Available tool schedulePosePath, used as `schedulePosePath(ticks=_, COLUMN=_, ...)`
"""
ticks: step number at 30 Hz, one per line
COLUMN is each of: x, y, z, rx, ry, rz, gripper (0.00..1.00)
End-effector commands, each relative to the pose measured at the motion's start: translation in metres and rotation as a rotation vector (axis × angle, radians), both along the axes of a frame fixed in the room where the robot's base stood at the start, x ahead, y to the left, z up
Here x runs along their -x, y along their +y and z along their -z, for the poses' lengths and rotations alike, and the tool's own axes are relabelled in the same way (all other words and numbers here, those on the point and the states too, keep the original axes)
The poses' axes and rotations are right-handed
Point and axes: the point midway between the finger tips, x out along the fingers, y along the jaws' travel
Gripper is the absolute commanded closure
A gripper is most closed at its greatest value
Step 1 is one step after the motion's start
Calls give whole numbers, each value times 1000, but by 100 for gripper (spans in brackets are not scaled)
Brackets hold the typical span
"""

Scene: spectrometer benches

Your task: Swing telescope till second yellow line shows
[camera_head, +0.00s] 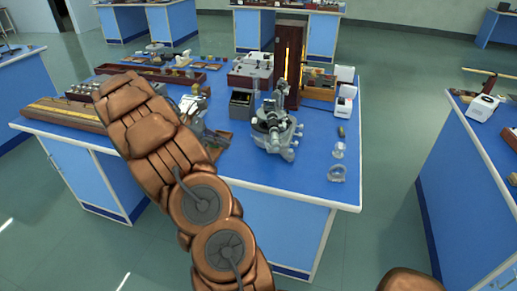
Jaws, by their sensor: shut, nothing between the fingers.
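The spectrometer (272,126), a grey metal instrument with a round table and dark tubes, stands upright on the blue bench (318,175) right of my arm. I cannot tell its telescope from its collimator at this size, and no spectral line shows. A tall brown lamp box (290,55) with a glowing yellow strip stands just behind it. My copper-coloured arm rises from the bottom over the bench's left part, apart from the spectrometer. I cannot make out my gripper; my arm hides what lies behind it.
A metallic apparatus (208,138) on a brown base sits close by my arm. White devices (345,98) and clear glass pieces (337,173) lie at the right. A long wooden rail (62,113) lies at the left. Another bench (470,190) stands right, across open floor (385,150).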

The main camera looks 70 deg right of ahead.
Motion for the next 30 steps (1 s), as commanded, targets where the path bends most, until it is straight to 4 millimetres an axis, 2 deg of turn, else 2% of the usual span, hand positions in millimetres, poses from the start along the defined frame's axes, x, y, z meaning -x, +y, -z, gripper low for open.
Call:
schedulePosePath(ticks=8, x=18, y=-9, z=10, rx=-5, ry=9, rz=3, gripper=100)
schedulePosePath(ticks=22, x=82, y=-37, z=51, rx=-4, ry=9, rz=5, gripper=100)
schedulePosePath(ticks=30, x=105, y=-49, z=35, rx=-2, ry=3, rz=3, gripper=100)
